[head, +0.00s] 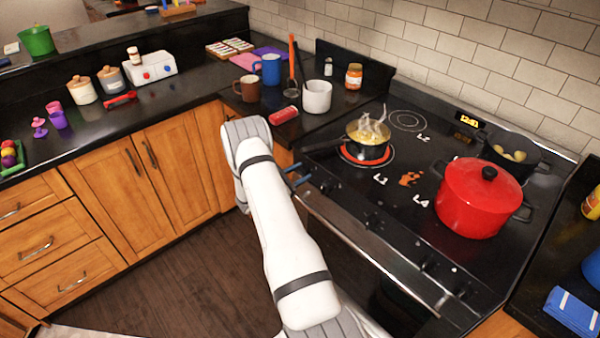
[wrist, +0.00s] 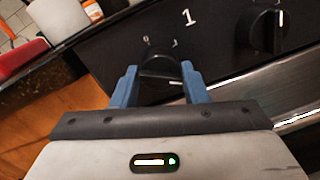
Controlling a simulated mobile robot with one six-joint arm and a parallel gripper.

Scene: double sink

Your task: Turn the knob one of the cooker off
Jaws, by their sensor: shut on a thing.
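The cooker (head: 395,215) is black, with a row of knobs along its sloping front panel. Knob one (wrist: 160,70) is a black dial below the white "1" in the wrist view. My gripper (wrist: 160,82) has its two blue fingers on either side of this knob and is shut on it. In the head view my gripper (head: 296,178) is at the left end of the cooker's front, and the knob is hard to make out there. The front-left burner L3 (head: 348,158) glows orange-red under a steaming pan (head: 368,140). The knob's exact pointer position is unclear.
A second knob (wrist: 268,30) sits to the right of knob one. A big red pot (head: 478,200) and a dark pot (head: 515,152) stand on the cooker.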

